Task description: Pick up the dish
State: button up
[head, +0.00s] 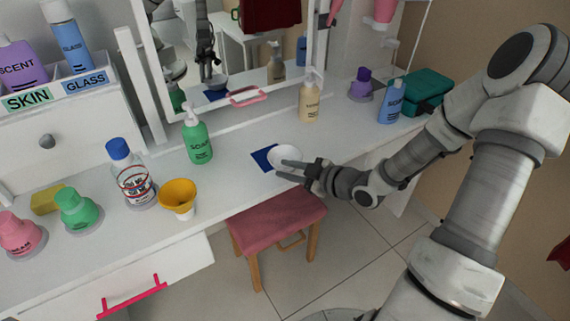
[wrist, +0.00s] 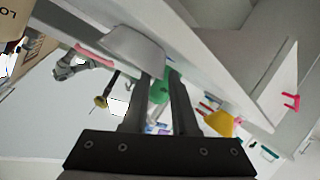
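The dish (head: 284,154) is a small white shallow bowl over the right part of a dark blue square (head: 263,158) near the front edge of the white tabletop. My gripper (head: 283,170) is at the dish's near right side, its two fingers spread apart and pointing left. The upper finger overlaps the dish's near rim in the head view. In the wrist view the dish (wrist: 133,47) appears at upper left, just beyond the finger tips, with a gap between the fingers. Whether a finger touches the dish cannot be told.
A green soap bottle (head: 197,138) stands left of the dish and a cream pump bottle (head: 310,101) behind it. A mirror (head: 235,55) rises behind. A pink stool (head: 277,225) stands below the front edge. Tabletop around the dish is clear.

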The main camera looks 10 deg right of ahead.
jog(key=shift+x, duration=1.45)
grip_shut()
